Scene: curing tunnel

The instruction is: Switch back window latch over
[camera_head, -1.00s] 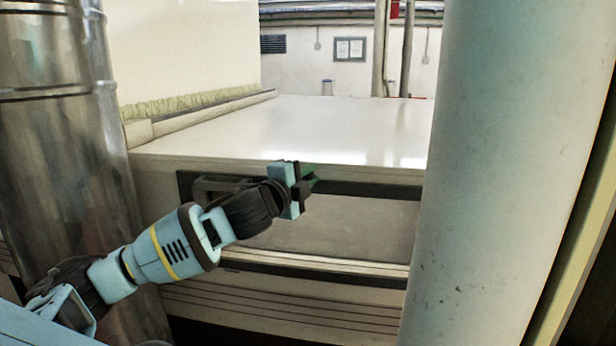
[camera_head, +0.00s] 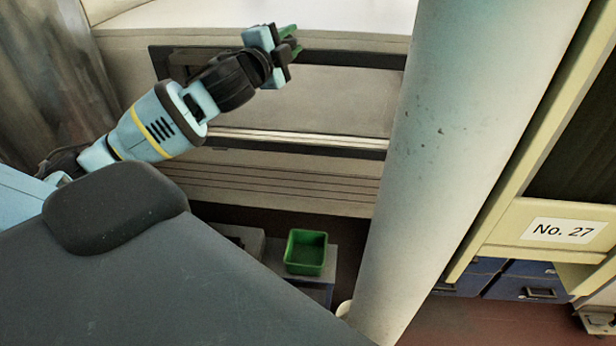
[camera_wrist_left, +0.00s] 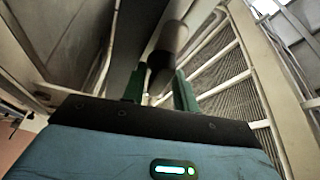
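My left gripper (camera_head: 294,40) is in front of the dark-framed window (camera_head: 345,95) of the pale machine, near its upper rail (camera_head: 365,60). In the left wrist view its green fingers (camera_wrist_left: 160,88) stand apart. A dark cylindrical piece (camera_wrist_left: 170,42), perhaps the latch handle, shows at and beyond the fingertips. I cannot tell whether the fingers touch it. The latch cannot be made out for certain in the head view. My right gripper is in neither view.
A thick pale column (camera_head: 455,130) stands right of the window. A green bin (camera_head: 306,252) sits low below the machine. A yellowish frame with a "No. 27" label (camera_head: 563,231) and blue drawers (camera_head: 527,285) are at the right. A metal cylinder (camera_head: 60,90) stands at the left.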

